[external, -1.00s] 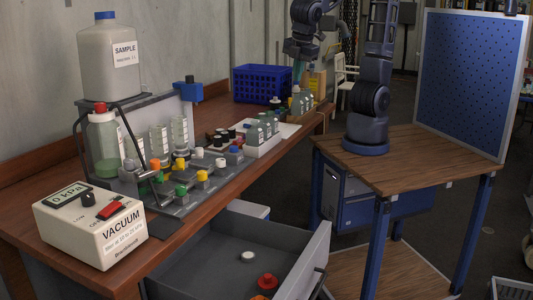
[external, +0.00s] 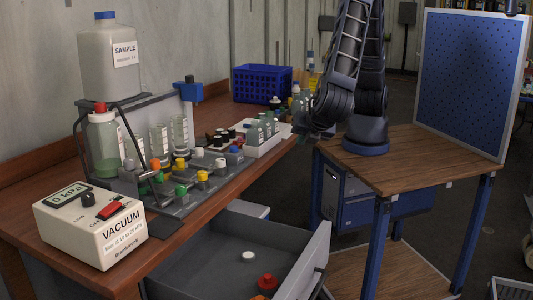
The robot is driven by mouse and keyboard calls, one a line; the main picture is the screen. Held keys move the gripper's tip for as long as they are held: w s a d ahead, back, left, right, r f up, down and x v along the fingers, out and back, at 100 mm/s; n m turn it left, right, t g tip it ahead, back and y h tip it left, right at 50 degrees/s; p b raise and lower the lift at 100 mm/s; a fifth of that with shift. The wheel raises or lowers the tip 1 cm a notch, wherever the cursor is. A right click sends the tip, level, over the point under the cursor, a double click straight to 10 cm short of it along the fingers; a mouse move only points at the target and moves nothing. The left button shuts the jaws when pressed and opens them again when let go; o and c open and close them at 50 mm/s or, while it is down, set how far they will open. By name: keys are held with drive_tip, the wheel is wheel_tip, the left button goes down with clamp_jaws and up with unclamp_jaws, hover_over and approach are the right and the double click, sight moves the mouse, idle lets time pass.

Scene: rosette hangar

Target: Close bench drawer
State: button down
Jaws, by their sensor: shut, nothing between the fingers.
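The bench drawer (external: 303,265) stands pulled out from the bench front at the bottom of the external view. Its pale front panel faces right and carries a dark handle (external: 319,283). A white cap (external: 248,257) and a red knob-like cap (external: 267,282) lie on its grey floor. My gripper (external: 304,129) is small and dark, beside the bench's right edge, above and behind the drawer and apart from it. It is shut and empty, partly lost against my dark arm.
The wooden bench (external: 215,212) holds a vacuum box (external: 92,228), a sample jug (external: 110,60), a valve rack, bottles in a white tray (external: 262,150) and a blue crate (external: 262,84). My arm stands on a wooden table (external: 420,160). Open floor lies between bench and table.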

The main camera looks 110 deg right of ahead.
drive_tip(key=s+a+f+n+t+h, duration=0.2)
drive_tip(key=a+f+n, duration=0.1)
drive_tip(key=a+f, duration=0.55)
drive_tip(key=n+t+h, duration=0.2)
drive_tip(key=n+t, duration=0.1)
hover_over(326, 252)
drive_tip(key=s+a, duration=0.1)
drive_tip(key=a, duration=0.3)
wheel_tip(326, 252, down, 8)
drive_tip(key=s+a+f+n+t, duration=0.35)
drive_tip(key=s+f, duration=0.25)
drive_tip(key=f, duration=0.2)
drive_tip(key=s+a+f+n+t, duration=0.3)
drive_tip(key=s+a+f+t, duration=0.15)
drive_tip(key=f, duration=0.45)
drive_tip(key=shift+g+y, duration=0.3)
drive_tip(key=shift+y, duration=0.1)
drive_tip(key=x, duration=1.3)
drive_tip(key=shift+d, duration=0.3)
drive_tip(key=shift+w, duration=0.1)
